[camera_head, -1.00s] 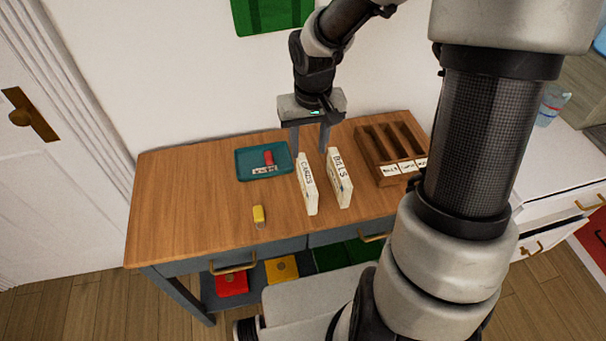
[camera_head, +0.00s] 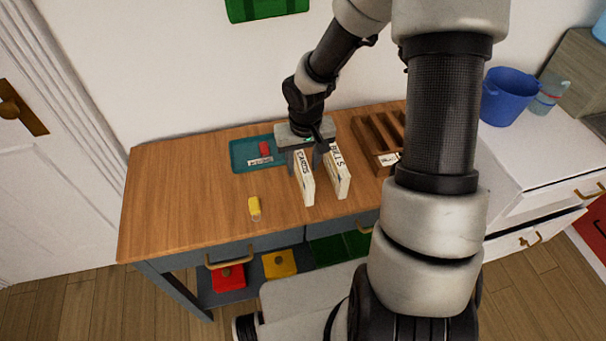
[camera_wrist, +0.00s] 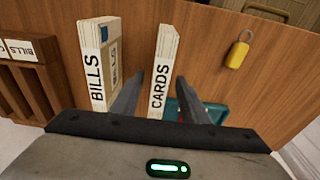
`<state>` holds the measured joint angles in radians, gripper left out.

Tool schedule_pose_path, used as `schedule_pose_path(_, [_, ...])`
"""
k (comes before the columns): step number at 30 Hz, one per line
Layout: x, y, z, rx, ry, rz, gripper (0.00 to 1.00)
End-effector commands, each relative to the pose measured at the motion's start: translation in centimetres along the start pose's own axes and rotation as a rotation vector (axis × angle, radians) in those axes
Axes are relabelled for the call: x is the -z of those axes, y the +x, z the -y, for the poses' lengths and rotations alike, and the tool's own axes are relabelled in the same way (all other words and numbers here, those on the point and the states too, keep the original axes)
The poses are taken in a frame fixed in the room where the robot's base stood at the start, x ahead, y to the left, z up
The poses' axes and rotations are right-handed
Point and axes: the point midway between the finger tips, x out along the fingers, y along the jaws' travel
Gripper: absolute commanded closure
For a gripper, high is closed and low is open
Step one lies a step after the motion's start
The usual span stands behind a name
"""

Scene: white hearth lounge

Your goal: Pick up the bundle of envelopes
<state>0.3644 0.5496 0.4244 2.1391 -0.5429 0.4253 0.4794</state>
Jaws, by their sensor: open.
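Two upright bundles of envelopes stand apart on the wooden table: one labelled CARDS (camera_head: 304,182) and one labelled BILLS (camera_head: 338,177). The wrist view shows CARDS (camera_wrist: 161,80) in the middle and BILLS (camera_wrist: 97,70) to its left. My gripper (camera_head: 304,163) is open and low over the far end of CARDS. In the wrist view its fingers (camera_wrist: 160,88) lie on either side of CARDS, one of them in the gap towards BILLS. I cannot tell whether either finger touches a bundle.
A teal tray (camera_head: 243,160) with a red object (camera_head: 264,148) lies behind and left. A yellow padlock-like item (camera_head: 254,208) lies front left. A wooden sorter (camera_head: 367,140) stands right of BILLS. A blue bucket (camera_head: 508,96) stands on the white cabinet. The table's left side is clear.

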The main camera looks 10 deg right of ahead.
Motion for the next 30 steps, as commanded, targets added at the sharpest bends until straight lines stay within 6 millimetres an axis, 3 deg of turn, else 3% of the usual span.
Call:
schedule_pose_path(4, [0.0, -0.1, 0.0, 0.0, 0.0, 0.0, 0.63])
schedule_pose_path(11, [0.0, -0.1, 0.0, 0.0, 0.0, 0.0, 1.0])
schedule_pose_path(20, [0.1, -0.5, 0.0, 0.0, 0.0, -0.002, 1.0])
schedule_pose_path(30, [1.0, -6.7, -0.1, -0.002, 0.002, -0.005, 1.0])
